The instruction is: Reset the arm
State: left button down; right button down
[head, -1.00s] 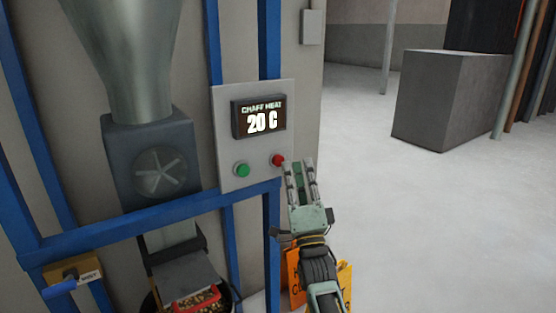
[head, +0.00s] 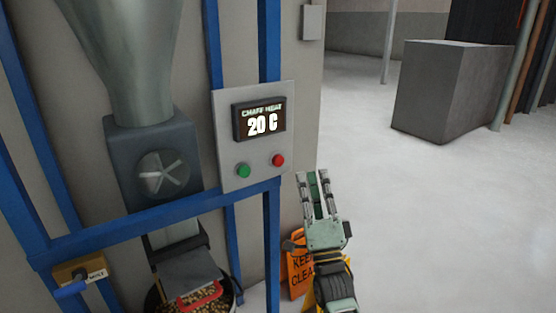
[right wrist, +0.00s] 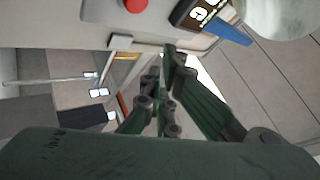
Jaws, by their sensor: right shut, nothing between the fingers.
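My right gripper (head: 313,178) points up in the head view, to the right of the control panel (head: 228,176) and apart from it. It is shut and empty. The panel carries a display (head: 259,119) reading "CHAFF HEAT 20 C", a green button (head: 243,170) on the left and a red button (head: 278,160) on the right. In the right wrist view the gripper's fingers (right wrist: 165,75) show in the middle, with the red button (right wrist: 135,5) at the top edge. My left gripper is not in view.
Blue frame bars (head: 150,227) run around the machine left of my arm. A metal funnel (head: 140,60) and fan box (head: 125,160) stand at the left, above a bucket of pellets (head: 232,288). An orange sign (head: 298,272) stands behind my right arm. The floor at right is clear before a grey block (head: 440,95).

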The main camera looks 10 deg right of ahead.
jog(key=shift+f, duration=0.1)
jog(key=a+f+n+g+y, duration=0.25)
jog(key=f+n+g, duration=0.45)
jog(key=f, duration=2.2)
jog(key=s+a+f+n+g, duration=0.1)
jog(key=s+f+n+g, duration=0.15)
jog(key=s+f, duration=0.6)
jog(key=s+a+f+n+g, duration=0.1)
jog(key=s+f+g, duration=0.25)
jog(key=f, duration=1.05)
jog(key=s+d+f+n+g, duration=0.2)
jog(key=s+f+n+g, duration=0.3)
jog(key=s+f, duration=1.35)
jog(key=s+d+f+n+g, duration=0.1)
jog(key=s+g, duration=0.1)
jog(key=s, duration=0.6)
jog(key=s+f+n+g, duration=0.1)
jog(key=s+f+g, duration=0.1)
jog(key=s, duration=0.7)
jog(key=s+d+f+n+g+h, duration=0.1)
jog(key=s+f+g, duration=0.1)
jog(key=s, duration=0.7)
jog(key=shift+d+f+g, duration=0.25)
jog(key=shift+d+g, duration=0.05)
jog(key=shift+g, duration=0.3)
